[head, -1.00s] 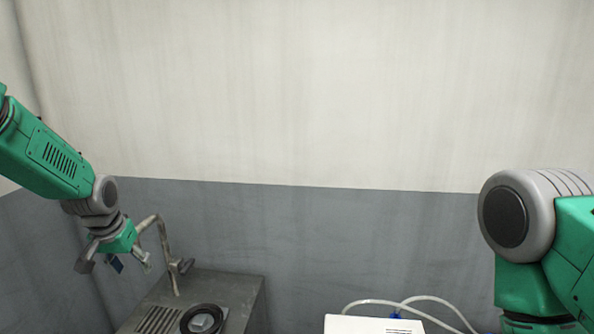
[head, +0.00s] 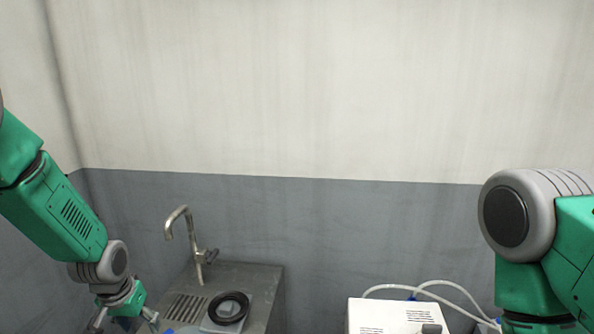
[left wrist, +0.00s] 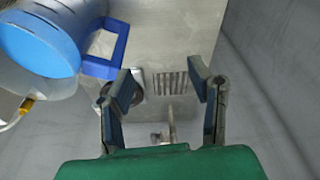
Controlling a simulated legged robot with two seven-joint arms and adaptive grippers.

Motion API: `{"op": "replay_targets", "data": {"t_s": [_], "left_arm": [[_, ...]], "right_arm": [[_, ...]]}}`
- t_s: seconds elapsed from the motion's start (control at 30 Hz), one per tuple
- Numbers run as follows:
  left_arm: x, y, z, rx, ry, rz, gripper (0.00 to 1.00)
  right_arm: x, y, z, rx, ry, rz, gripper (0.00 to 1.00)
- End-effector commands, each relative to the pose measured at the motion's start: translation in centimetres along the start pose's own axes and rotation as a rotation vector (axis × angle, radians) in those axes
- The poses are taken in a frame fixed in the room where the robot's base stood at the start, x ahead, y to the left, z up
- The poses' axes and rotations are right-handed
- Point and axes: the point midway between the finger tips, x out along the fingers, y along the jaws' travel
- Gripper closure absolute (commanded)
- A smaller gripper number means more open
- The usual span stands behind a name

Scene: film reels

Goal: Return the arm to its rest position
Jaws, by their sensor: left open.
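My left arm hangs at the left of the head view, with its gripper (head: 124,318) low near the bottom edge. The gripper is open and empty. In the left wrist view the two fingers (left wrist: 164,88) stand wide apart above the metal sink top, with nothing between them. My right arm stands folded at the right edge of the head view; its gripper is out of view.
A metal sink unit (head: 262,277) with a bent tap (head: 194,237) carries a black ring (head: 244,304). A blue container (left wrist: 40,38) with a blue handle (left wrist: 119,46) shows in the wrist view. A white box (head: 380,316) with hoses stands right of centre.

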Motion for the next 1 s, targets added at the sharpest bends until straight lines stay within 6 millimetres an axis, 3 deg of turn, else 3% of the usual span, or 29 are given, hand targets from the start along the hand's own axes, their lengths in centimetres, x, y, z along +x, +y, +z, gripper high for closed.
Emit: {"op": "replay_targets", "data": {"t_s": [0.17,0.33,0.5,0.7,0.73,0.8,1.0], "left_arm": [[4.5,0.6,7.4,-0.003,-0.052,0.010,0.53],[7.8,2.1,18.7,-0.005,-0.118,0.008,0.53],[7.8,3.3,28.5,-0.005,-0.167,0.000,0.53],[5.5,3.8,37.4,-0.006,-0.220,-0.008,0.53],[5.0,3.8,38.6,-0.006,-0.229,-0.008,0.53],[7.5,3.7,38.1,0.003,-0.208,-0.004,0.53],[12.1,3.5,38.2,0.030,-0.192,-0.001,0.53]], "right_arm": [[0.0,-0.1,0.0,-0.001,-0.001,-0.001,1.00],[0.0,-0.1,0.0,-0.002,-0.001,-0.001,1.00],[0.0,-0.1,0.0,-0.002,-0.001,-0.001,1.00],[0.0,0.0,0.0,-0.001,-0.001,-0.001,1.00],[0.0,0.0,0.0,-0.001,-0.001,-0.001,1.00],[2.1,0.0,0.1,-0.001,0.001,0.000,1.00],[6.8,-0.1,0.4,-0.001,-0.001,-0.001,1.00]]}}
